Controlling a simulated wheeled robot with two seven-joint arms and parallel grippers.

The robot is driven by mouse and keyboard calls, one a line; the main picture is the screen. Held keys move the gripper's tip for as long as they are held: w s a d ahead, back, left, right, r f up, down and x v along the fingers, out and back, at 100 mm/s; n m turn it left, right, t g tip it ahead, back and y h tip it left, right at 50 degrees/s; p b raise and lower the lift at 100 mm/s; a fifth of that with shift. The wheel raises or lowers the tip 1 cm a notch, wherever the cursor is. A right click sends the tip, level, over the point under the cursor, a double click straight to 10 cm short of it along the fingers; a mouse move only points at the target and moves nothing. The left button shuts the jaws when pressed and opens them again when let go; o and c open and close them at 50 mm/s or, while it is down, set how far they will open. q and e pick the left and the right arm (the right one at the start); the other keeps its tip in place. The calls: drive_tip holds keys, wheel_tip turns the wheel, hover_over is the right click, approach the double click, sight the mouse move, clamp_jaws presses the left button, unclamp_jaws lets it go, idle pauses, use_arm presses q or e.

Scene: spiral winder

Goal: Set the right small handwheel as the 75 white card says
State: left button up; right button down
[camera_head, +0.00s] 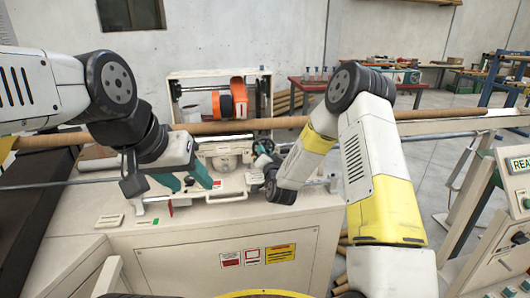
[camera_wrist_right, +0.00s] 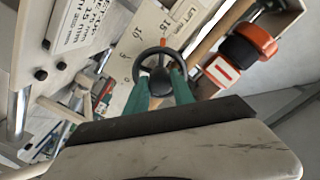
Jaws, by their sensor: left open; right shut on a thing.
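A white card (camera_wrist_right: 82,22) with black print stands at upper left of the right wrist view, tilted and only partly legible. My left gripper (camera_head: 190,183) is open, its teal fingers apart over the machine top, left of the central clamp.
A long brown tube (camera_head: 255,124) runs across the machine behind both grippers. An orange spool (camera_head: 240,98) stands in a frame beyond it. A control panel (camera_head: 510,200) stands at right.

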drive_tip(key=shift+m, duration=0.4)
drive_tip(key=c, duration=1.1)
unclamp_jaws()
drive_tip(key=s, duration=0.2)
drive_tip(key=s+d, duration=0.1)
drive_tip(key=s, duration=0.4)
drive_tip(key=shift+s+d, duration=0.2)
drive_tip(key=shift+s, duration=0.15)
